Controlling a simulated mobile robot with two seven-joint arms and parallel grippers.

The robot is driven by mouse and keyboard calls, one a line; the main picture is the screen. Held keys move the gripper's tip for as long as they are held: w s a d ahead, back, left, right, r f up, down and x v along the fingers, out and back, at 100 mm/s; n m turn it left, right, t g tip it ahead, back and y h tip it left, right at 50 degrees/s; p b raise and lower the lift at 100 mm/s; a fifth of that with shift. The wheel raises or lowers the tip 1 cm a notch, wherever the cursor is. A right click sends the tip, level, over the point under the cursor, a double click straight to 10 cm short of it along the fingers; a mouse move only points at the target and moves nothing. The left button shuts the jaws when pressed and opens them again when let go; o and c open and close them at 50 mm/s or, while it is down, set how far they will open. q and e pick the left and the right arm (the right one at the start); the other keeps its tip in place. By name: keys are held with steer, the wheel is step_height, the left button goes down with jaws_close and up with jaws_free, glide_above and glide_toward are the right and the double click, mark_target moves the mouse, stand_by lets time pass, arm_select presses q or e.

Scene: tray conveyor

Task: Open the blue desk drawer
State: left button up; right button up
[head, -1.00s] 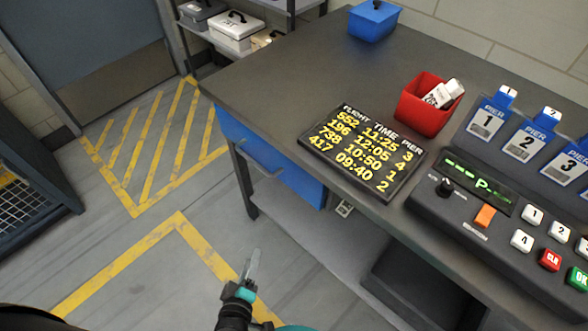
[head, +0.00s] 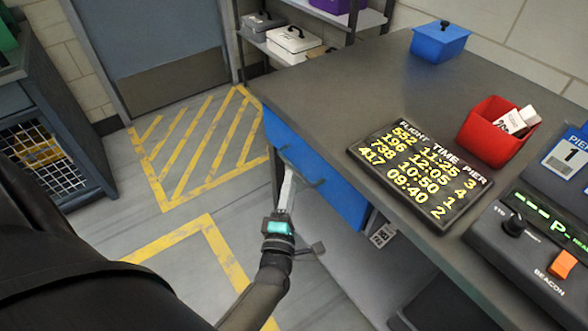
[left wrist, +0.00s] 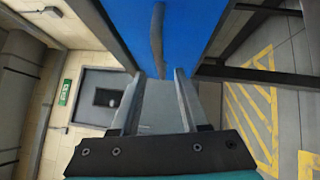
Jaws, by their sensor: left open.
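The blue desk drawer (head: 341,196) is in the side of the grey desk, and its front looks flush with the desk. Its dark bar handle (head: 315,182) is partly covered by my left gripper in the head view. The left wrist view shows the blue front (left wrist: 195,28) and the handle (left wrist: 158,42) running up the picture. My left gripper (head: 288,176) is open in front of the drawer. In the left wrist view its fingers (left wrist: 160,76) stand apart, with the handle's near end close to the gap between the tips. I cannot tell whether they touch. My right gripper is not in view.
On the desk top (head: 345,90) are a flight board (head: 420,178), a red bin (head: 487,135), a blue box (head: 440,42) and a control panel (head: 530,235). A dark cabinet (head: 60,150) stands at the left. The striped floor between is clear.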

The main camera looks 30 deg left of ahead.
mark_target(294, 166)
arm_select(q)
steer(key=shift+b+x, duration=0.45)
steer(key=shift+x, duration=2.3)
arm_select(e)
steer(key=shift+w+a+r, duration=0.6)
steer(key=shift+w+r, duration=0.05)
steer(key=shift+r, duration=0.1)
arm_select(q)
steer(key=shift+c, duration=0.3)
jaws_close()
